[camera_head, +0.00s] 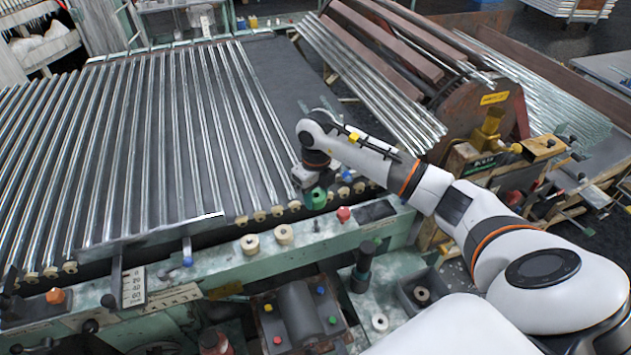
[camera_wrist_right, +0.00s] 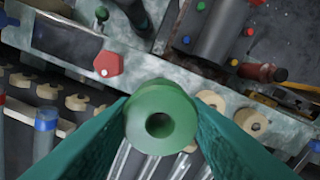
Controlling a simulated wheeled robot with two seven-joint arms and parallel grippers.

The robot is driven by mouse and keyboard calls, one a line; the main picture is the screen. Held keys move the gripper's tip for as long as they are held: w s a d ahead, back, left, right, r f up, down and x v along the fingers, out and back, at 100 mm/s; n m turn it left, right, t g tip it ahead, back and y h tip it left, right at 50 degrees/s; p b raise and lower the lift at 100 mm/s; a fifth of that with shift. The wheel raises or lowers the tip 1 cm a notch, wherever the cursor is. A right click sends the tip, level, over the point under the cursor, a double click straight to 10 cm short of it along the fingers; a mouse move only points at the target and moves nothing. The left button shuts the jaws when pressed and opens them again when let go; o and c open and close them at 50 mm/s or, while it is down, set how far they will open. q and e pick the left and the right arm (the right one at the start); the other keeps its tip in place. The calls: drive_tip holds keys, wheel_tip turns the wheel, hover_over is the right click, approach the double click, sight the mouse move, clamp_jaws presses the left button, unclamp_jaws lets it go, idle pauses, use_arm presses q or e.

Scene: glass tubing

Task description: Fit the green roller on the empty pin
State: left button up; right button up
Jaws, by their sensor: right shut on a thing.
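The green roller (camera_wrist_right: 160,118) is a short cylinder with a hole through its middle. My right gripper (camera_wrist_right: 162,132) is shut on it, with one teal finger on each side. In the head view the green roller (camera_head: 316,199) hangs from my right gripper (camera_head: 312,187), over or near the green rail at the ends of the glass tubes. I cannot tell its exact height above the rail. I cannot pick out the empty pin with certainty; the roller and fingers cover part of the rail. My left gripper is not in view.
Two cream rollers (camera_head: 284,234) sit on the rail left of the gripper. A red knob (camera_head: 343,214) is close on the right; it also shows in the wrist view (camera_wrist_right: 108,64). Tan rollers (camera_head: 259,216) line the tube ends. A blue-topped post (camera_wrist_right: 46,120) stands at left in the wrist view.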

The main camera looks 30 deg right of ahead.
sight(316, 220)
drive_tip(key=shift+f+b, duration=0.75)
drive_tip(key=shift+b, duration=0.05)
wheel_tip(316, 220, down, 3)
drive_tip(key=b, duration=0.2)
drive_tip(key=shift+w+f+b, duration=0.1)
drive_tip(key=shift+f+b, duration=0.05)
drive_tip(key=shift+b, duration=0.15)
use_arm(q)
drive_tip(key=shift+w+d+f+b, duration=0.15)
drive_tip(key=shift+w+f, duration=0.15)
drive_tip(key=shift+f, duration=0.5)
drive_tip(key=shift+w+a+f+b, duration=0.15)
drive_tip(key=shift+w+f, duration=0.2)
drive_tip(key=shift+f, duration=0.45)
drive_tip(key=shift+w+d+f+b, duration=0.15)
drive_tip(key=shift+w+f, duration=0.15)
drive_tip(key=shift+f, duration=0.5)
use_arm(e)
drive_tip(key=shift+f, duration=0.6)
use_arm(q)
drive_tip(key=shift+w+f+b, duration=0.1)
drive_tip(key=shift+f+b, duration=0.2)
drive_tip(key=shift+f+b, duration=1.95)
use_arm(e)
drive_tip(key=shift+f, duration=2.35)
